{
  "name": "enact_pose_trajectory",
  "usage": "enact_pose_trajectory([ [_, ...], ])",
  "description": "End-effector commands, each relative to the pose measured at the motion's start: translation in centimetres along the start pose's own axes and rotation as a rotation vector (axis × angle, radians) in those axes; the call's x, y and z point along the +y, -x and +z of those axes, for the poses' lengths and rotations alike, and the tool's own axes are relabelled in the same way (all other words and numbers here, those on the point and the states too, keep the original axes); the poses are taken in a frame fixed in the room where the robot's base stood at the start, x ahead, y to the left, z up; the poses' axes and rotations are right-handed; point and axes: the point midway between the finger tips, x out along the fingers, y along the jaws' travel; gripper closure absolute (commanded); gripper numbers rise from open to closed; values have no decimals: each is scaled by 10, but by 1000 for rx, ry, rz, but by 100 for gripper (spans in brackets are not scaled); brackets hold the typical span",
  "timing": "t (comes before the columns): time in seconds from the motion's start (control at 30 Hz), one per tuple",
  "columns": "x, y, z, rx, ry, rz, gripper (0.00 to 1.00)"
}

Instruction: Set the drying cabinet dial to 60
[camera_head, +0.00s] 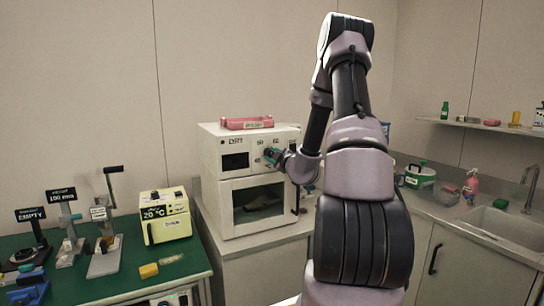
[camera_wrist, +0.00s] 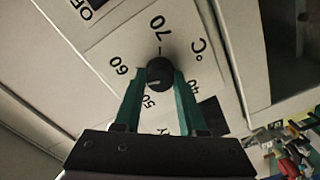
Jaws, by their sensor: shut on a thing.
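The white drying cabinet (camera_head: 212,165), marked DRY, stands on the counter with its control panel above a windowed door. My gripper (camera_head: 272,156) is at the right part of that panel and hides the dial in the head view. In the wrist view the black round dial (camera_wrist: 160,72) sits between the teal fingers of my gripper (camera_wrist: 161,78), which are shut on it. Printed numbers 40, 50, 60 and 70 ring the dial, with °C near 70. A light mark on the dial appears to lie towards the side between 50 and 60, but its exact reading is unclear.
A pink tray (camera_head: 247,123) lies on the cabinet top. A yellow device (camera_head: 166,216) showing 20 °C and several stands are on the green bench (camera_head: 190,270) at left. A sink (camera_head: 500,224) and counter are at right. The cabinet's black door handle (camera_head: 296,200) is below my gripper.

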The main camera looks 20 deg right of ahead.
Motion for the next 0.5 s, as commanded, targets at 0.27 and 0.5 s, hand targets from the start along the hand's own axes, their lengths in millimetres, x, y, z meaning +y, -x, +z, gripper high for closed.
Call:
enact_pose_trajectory([
  [0.27, -1, 1, 2, -5, -217, -1, 100],
  [0.5, -1, 1, 2, -5, -340, -1, 100],
])
